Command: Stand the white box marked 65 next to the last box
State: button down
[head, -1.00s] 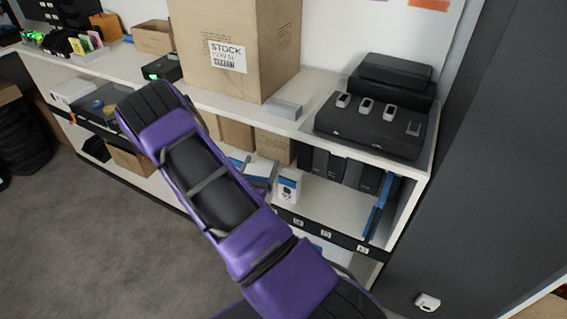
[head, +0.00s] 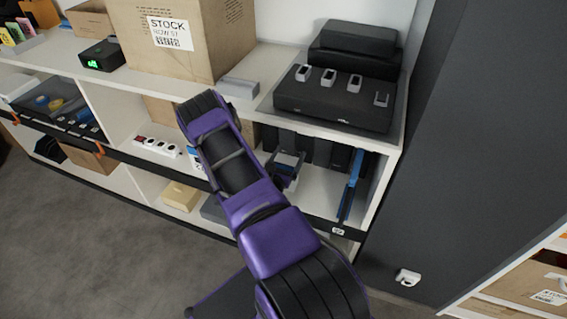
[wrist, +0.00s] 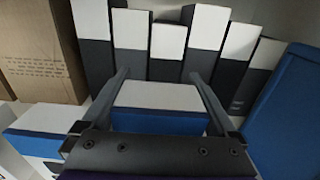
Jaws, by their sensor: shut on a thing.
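My gripper (head: 288,168) is inside the shelf bay at the right, and it also shows in the wrist view (wrist: 158,78). Its two fingers are shut on a box with a white top and blue front (wrist: 155,97). The number on this held box is not visible. Beyond it stands a row of upright dark boxes with white upper parts (wrist: 167,45), also seen as dark shapes in the head view (head: 322,152). A blue box (wrist: 290,105) leans at the right of the row; it appears as a thin blue slab in the head view (head: 350,185).
A cardboard box (wrist: 40,50) is left of the row. Another blue and white box (wrist: 35,122) lies nearer at left. The shelf top (head: 255,70) holds a large STOCK carton (head: 200,50) and a black case (head: 335,100). A dark panel (head: 470,130) bounds the shelf's right.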

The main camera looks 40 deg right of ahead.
jog(key=shift+f+b, duration=0.4)
jog(key=shift+f, duration=1.65)
grip_release()
jog(key=p+v, duration=0.1)
jog(key=v, duration=1.1)
